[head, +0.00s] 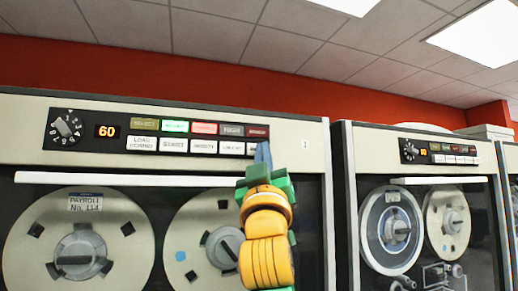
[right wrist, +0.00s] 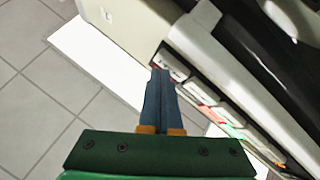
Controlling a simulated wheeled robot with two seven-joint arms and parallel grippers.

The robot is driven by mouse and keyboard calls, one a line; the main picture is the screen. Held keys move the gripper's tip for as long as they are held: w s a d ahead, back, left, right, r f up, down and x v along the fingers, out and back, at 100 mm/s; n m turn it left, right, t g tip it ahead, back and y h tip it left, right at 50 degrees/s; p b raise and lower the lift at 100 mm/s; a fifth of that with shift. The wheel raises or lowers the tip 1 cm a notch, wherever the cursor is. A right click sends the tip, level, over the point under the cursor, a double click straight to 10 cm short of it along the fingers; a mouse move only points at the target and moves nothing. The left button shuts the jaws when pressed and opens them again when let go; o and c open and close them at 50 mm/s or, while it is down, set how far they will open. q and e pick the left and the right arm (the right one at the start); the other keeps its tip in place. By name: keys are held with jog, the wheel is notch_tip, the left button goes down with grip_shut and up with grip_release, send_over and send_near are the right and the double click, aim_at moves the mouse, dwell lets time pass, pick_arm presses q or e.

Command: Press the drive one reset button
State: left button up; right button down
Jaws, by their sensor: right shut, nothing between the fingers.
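The drive one control panel (head: 120,118) is at the left in the head view, with a small "1" label (head: 305,144) to its right. It has an upper row of coloured indicators and a lower row of white buttons, including load rewind (head: 142,143) and start (head: 174,144). No reset label is readable; the lower row's right end is hidden behind my right gripper. My right gripper (head: 263,147) is shut and empty, its blue fingertips over that end. In the right wrist view the shut fingertips (right wrist: 160,73) are beside the button row (right wrist: 200,95); contact cannot be told. My left gripper is not in view.
A white ledge (head: 120,180) runs below the panel, above two tape reels (head: 78,248). A second drive (head: 415,150) stands to the right with a narrow gap between. A round knob (head: 66,129) is at the panel's left. Tiled floor (right wrist: 40,100) shows in the right wrist view.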

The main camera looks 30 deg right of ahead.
jog(key=shift+w+p, duration=0.3)
dwell(0.4)
jog(key=shift+s, duration=0.1)
jog(key=shift+s+a+f+b, duration=0.1)
jog(key=shift+s+b, duration=0.55)
jog(key=shift+b, duration=0.05)
jog(key=s+b, duration=0.1)
jog(key=s, duration=0.1)
jog(key=s+a+b, duration=0.1)
jog(key=s+b, duration=0.1)
jog(key=s, duration=0.1)
jog(key=shift+a, duration=0.1)
dwell(0.3)
